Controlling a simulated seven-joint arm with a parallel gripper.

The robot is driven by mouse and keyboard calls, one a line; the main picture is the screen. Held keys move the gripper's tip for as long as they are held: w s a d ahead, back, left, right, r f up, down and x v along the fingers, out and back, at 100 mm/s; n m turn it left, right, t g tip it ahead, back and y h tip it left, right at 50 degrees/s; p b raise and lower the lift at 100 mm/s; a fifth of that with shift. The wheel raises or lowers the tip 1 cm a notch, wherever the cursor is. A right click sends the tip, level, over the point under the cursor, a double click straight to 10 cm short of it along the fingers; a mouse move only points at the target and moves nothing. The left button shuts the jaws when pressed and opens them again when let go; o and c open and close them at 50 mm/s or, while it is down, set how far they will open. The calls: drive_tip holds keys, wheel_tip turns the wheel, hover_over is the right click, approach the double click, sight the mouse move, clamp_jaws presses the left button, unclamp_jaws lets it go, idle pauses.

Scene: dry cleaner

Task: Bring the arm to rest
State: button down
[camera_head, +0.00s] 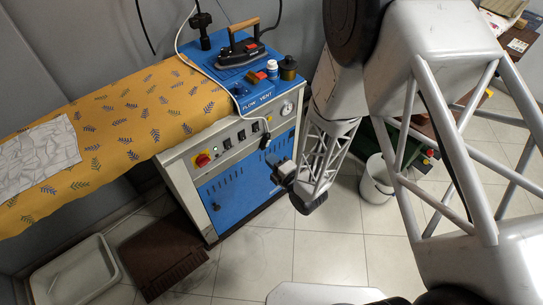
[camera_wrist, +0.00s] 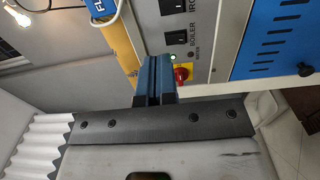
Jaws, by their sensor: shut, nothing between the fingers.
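My gripper (camera_head: 273,163) is at the end of my arm, in front of the blue and white ironing station (camera_head: 236,165). In the wrist view its two fingers (camera_wrist: 156,62) are closed together with nothing between them. They point towards the station's control panel (camera_wrist: 182,35), near the red and yellow switch. In the head view the fingertips are small and dark against the cabinet front; whether they touch it I cannot tell.
An iron (camera_head: 241,50), a white bottle (camera_head: 272,68) and a dark tin (camera_head: 288,68) stand on the station. A patterned ironing board (camera_head: 110,130) extends left. A white bin (camera_head: 377,180) stands right, a pale tray (camera_head: 75,272) lower left. Tiled floor is open below.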

drive_tip(key=w+d+r+m+h, duration=0.6)
drive_tip(key=w+r, duration=0.1)
drive_tip(key=r, duration=0.5)
drive_tip(key=s+d+r+m+g+h, duration=0.3)
drive_tip(key=d+r+m+h, duration=0.2)
drive_tip(key=d+r+m, duration=0.5)
drive_tip(key=s+d+r+m+g, duration=0.2)
drive_tip(key=s+r, duration=0.3)
drive_tip(key=s, duration=0.4)
drive_tip(key=s+d+r+m+g+h, duration=0.1)
drive_tip(key=s+d+r+m+g, duration=0.1)
drive_tip(key=s+r+m, duration=0.3)
drive_tip(key=s+d+r+m+g, duration=0.3)
drive_tip(key=s+r, duration=0.4)
drive_tip(key=s, duration=0.6)
drive_tip(key=shift+d+r+m+h, duration=0.2)
drive_tip(key=shift+d+m+h, duration=0.1)
drive_tip(key=shift+m+h, duration=0.15)
drive_tip(key=shift+w, duration=0.1)
